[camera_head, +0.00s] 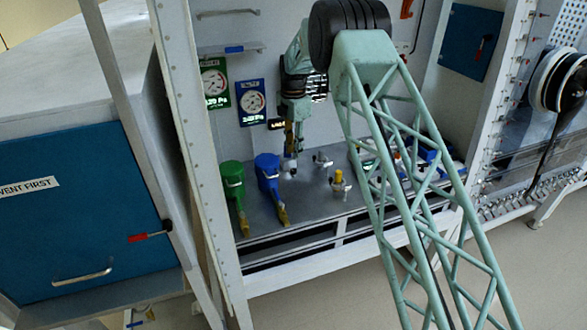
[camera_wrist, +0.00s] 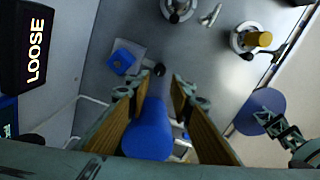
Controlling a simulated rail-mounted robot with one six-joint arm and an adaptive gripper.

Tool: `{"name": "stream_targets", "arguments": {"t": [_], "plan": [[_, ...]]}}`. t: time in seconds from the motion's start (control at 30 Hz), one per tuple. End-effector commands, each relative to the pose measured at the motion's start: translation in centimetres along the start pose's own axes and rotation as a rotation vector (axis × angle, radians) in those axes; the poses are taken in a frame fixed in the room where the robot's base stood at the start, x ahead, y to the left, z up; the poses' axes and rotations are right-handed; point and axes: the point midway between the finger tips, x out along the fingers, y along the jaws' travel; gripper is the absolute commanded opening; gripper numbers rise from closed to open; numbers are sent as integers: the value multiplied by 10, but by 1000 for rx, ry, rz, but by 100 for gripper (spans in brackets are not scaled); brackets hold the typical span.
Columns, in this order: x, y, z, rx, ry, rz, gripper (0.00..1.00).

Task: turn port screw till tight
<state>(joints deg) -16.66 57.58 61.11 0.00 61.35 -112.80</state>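My gripper (camera_wrist: 158,88) is open, its two brown-padded fingers apart with nothing clearly held between them. In the head view, my gripper (camera_head: 291,148) points down over the bench, just above a small pale fitting (camera_head: 291,166). In the wrist view, a blue-topped fitting (camera_wrist: 122,61) on a square plate, with a black ball (camera_wrist: 158,69) beside it, lies just beyond the fingertips. A black sign (camera_wrist: 35,50) reads LOOSE. I cannot tell for certain which fitting is the port screw. A blue cylinder (camera_wrist: 148,133) shows in the gap, apparently the blue valve beyond the fingers.
A blue valve (camera_head: 268,167) and a green valve (camera_head: 232,174) stand left of my gripper. A yellow-topped fitting (camera_head: 339,180) and a metal fitting (camera_head: 322,160) stand to its right. Two gauges, green-framed (camera_head: 214,83) and blue-framed (camera_head: 252,103), hang on the back wall.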

Motion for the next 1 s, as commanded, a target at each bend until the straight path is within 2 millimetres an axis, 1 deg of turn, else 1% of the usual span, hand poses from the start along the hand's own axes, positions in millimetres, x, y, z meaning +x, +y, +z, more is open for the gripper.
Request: {"name": "stream_targets", "arguments": {"t": [0.03, 0.3, 0.6, 0.8, 1.0], "plan": [[7, 0, 0, 0, 0, -1, 21], [43, -1, 0, 0, 1, -2, 21], [77, 0, 0, 0, 0, -1, 21], [87, 0, 0, 0, 0, 1, 21], [90, 0, 0, 0, 0, 1, 21]]}}
